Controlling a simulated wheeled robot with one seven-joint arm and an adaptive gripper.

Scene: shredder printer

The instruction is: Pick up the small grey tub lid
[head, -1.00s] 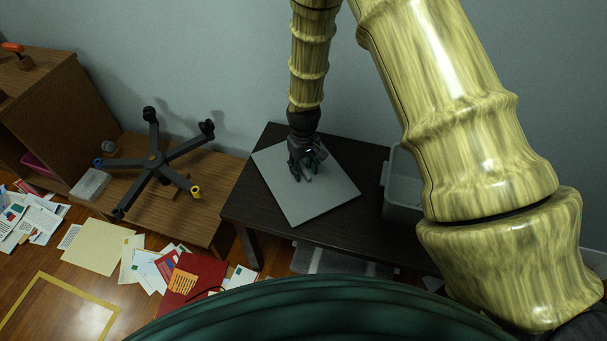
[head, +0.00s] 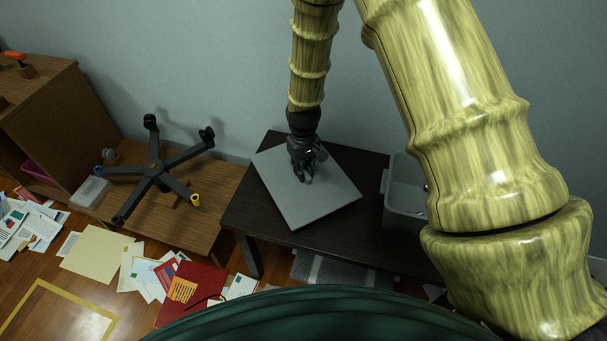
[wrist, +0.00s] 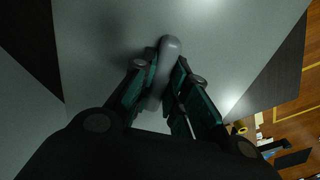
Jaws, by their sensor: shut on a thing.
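The small grey tub lid (head: 325,192) is a flat grey square panel over the dark table (head: 253,215) in the head view. It fills much of the wrist view (wrist: 235,45), with a rounded grey handle (wrist: 172,47) on it. My gripper (head: 303,172) is above the lid's middle. In the wrist view its two fingers (wrist: 165,78) are closed on both sides of the handle. The lid looks roughly level and perhaps slightly above the table; the gap beneath it is hidden.
A grey open tub (head: 401,205) stands at the table's right, partly behind my arm. A chair base (head: 158,168) lies upturned on the low wooden bench (head: 200,228) to the left. Papers (head: 130,265) cover the floor in front. A wall is behind.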

